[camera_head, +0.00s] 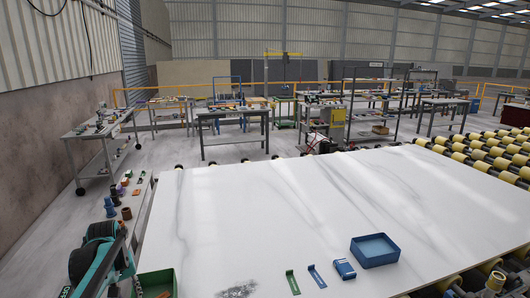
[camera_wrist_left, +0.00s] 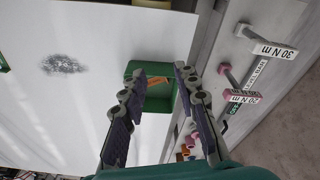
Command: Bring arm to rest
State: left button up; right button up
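My left arm (camera_head: 105,268), teal and black, comes in at the bottom left of the head view. In the left wrist view my left gripper (camera_wrist_left: 160,72) is open, its two fingers well apart with nothing between them. Past the fingertips is a green tray (camera_wrist_left: 152,103) with an orange item (camera_wrist_left: 157,79) in it. The gripper looks to be above the tray and apart from it. The same green tray (camera_head: 168,274) stands at the slab's near left edge in the head view. My right arm and gripper are not in view.
The pale stone slab (camera_head: 270,215) is mostly bare. At its near side are a blue tray (camera_head: 375,251), a blue block (camera_head: 344,269), a blue bracket (camera_head: 316,276), a green bracket (camera_head: 292,283) and a dark speckled patch (camera_head: 238,290). Torque-labelled tools (camera_wrist_left: 265,48) lie beside the slab.

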pick_arm(q)
jog(key=s+d+m+t+b, duration=0.2)
jog(key=s+d, duration=0.3)
jog(key=d, duration=0.3)
jog(key=s+d+m+t+b, duration=0.1)
jog(key=s+d+m, duration=0.1)
jog(key=s+d, duration=0.45)
jog(key=s+d+f+m+t+b, duration=0.2)
jog(key=s+d+f, duration=0.4)
jog(key=d, duration=0.3)
jog(key=shift+s+m+t+h+b, duration=0.3)
jog(key=shift+s+m+t+b, duration=0.2)
jog(key=shift+m, duration=0.2)
